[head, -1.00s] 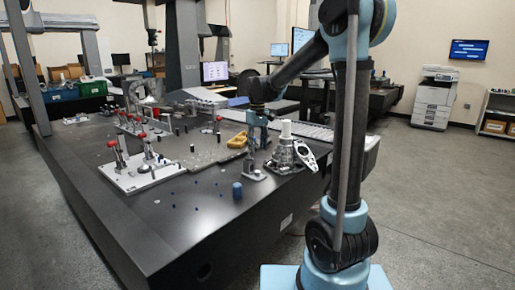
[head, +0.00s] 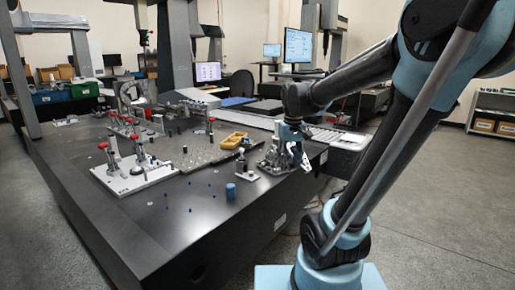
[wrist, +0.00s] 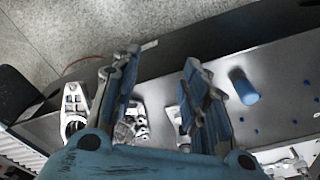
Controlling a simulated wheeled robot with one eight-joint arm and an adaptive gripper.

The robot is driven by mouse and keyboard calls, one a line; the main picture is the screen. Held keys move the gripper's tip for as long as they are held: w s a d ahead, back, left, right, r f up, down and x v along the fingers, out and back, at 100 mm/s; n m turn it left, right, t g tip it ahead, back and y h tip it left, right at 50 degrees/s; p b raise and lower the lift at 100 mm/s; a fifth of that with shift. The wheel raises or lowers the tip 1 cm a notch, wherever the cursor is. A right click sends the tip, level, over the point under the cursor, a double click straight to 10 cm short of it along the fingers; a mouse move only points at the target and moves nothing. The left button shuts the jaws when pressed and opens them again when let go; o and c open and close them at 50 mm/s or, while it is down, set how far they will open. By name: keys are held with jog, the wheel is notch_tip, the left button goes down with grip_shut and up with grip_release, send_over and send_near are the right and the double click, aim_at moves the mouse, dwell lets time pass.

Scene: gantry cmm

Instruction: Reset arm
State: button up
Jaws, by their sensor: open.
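My gripper (head: 294,140) hangs over the right side of the dark table (head: 130,235), close to a grey metal casting (head: 272,158); whether they touch is unclear in the head view. In the wrist view my gripper (wrist: 162,56) has its two blue fingers spread apart, with nothing held between them. Metal parts (wrist: 135,122) show below and between the fingers. A blue cylinder (wrist: 243,88) stands to the right of the fingers, and it also shows in the head view (head: 231,191).
A white fixture plate (head: 135,180) with red-knobbed clamps stands at left. A small post on a base (head: 242,170) stands beside the casting. The table's front edge and the floor (head: 440,225) at right are clear.

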jog(key=s+d+f+m, duration=0.1)
jog(key=s+d+f, duration=0.2)
jog(key=s+f, duration=0.2)
jog(key=s+d+f+m+t, duration=0.1)
jog(key=s+d+f, duration=0.3)
jog(key=s, duration=0.6)
notch_tip(320, 180, down, 2)
jog(key=shift+s+d+f+m, duration=0.15)
jog(key=shift+s+m, duration=0.25)
jog(key=shift+m, duration=0.2)
jog(key=shift+w+f, duration=0.15)
jog(key=shift+w, duration=0.25)
